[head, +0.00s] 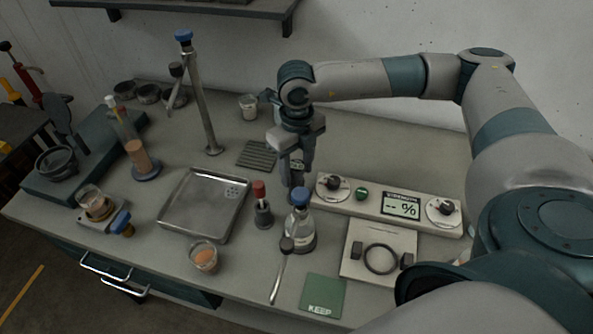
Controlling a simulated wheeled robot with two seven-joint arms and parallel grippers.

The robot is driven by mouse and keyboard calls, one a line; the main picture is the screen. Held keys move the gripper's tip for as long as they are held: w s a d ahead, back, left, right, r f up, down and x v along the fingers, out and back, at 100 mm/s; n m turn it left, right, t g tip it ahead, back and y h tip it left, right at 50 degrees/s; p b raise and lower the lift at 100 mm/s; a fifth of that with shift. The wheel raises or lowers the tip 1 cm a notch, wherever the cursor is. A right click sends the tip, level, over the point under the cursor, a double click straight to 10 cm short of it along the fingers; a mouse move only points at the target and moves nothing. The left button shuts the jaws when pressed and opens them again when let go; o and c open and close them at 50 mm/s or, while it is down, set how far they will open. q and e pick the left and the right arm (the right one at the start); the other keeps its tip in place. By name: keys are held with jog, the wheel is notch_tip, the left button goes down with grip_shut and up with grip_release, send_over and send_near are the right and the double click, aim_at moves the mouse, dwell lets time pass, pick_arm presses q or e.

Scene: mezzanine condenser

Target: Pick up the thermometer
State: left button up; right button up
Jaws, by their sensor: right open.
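I cannot pick out the thermometer for certain. One candidate is a red-topped piece (261,204) upright in a dark holder, left of the blue-capped flask. Another is a slim, slanted rod (119,119) with a pale, reddish top at the tan cylinder on the left. My right gripper (299,178) is open, with its fingers pointing down, behind the blue-capped flask (301,231) and right of the red-topped piece. Part of a small dark thing shows behind the fingers, too hidden to name. My left gripper is not in view.
A metal tray (172,221) lies left of the red-topped piece. A panel (375,205) with knobs and a display is close on the right. A spoon-like tool (279,274), a small cup (204,257) and a green pad (323,296) are in front. A tall metal post (200,110) stands behind the tray.

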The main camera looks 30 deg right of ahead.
jog(key=shift+f, duration=0.3)
jog(key=c, duration=0.9)
jog(key=shift+r, duration=0.1)
jog(key=shift+r+b, duration=0.35)
jog(key=shift+r, duration=0.05)
notch_tip(320, 180, up, 8)
jog(key=b, duration=0.3)
jog(key=shift+r, duration=0.6)
jog(key=shift+f, duration=0.1)
